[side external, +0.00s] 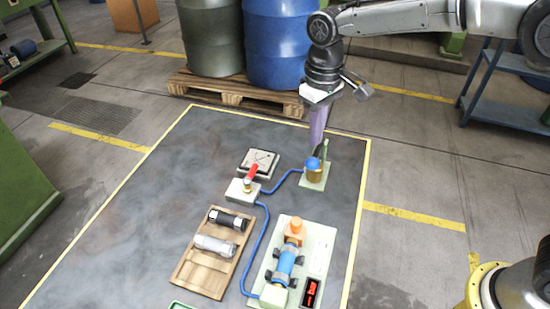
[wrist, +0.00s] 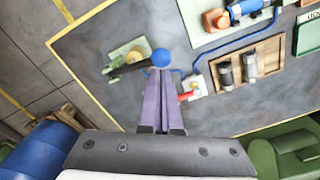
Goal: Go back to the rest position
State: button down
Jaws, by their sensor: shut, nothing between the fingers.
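My gripper (side external: 316,142) has long purple fingers, shut and empty, pointing down over the far right part of the dark work table (side external: 160,175). In the wrist view the closed fingertips (wrist: 160,72) appear just below a blue ball knob (wrist: 161,57). The knob also shows in the side view (side external: 312,163), close under the fingertips. I cannot tell whether they touch it. The knob belongs to a small fixture with a pale green base (side external: 316,182) and a dark lever (wrist: 128,69).
A red-handled valve (side external: 250,178) stands left of the fixture, joined by blue hose. A wooden tray (side external: 186,276) holds dark and grey cylinders. A pale panel (side external: 318,245) carries a blue cylinder (side external: 285,264). Blue and green drums stand on a pallet (side external: 240,92) behind.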

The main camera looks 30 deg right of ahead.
jog(key=shift+d, duration=0.15)
jog(key=s+d+r+m+t, duration=0.1)
jog(key=s+d+r+t, duration=0.1)
jog(key=s+d+r, duration=0.35)
jog(key=s+d+r+m+t, duration=0.1)
jog(key=s+d+r, duration=0.2)
jog(key=d+r, duration=0.45)
jog(key=s+d+m+t, duration=0.15)
jog(key=s+d, duration=0.25)
jog(key=s, duration=1)
jog(key=s+f+t, duration=0.1)
jog(key=s+f, duration=0.4)
jog(key=f, duration=0.1)
jog(key=shift+s+d, duration=0.2)
jog(key=shift+d, duration=0.1)
jog(key=shift+n, duration=0.25)
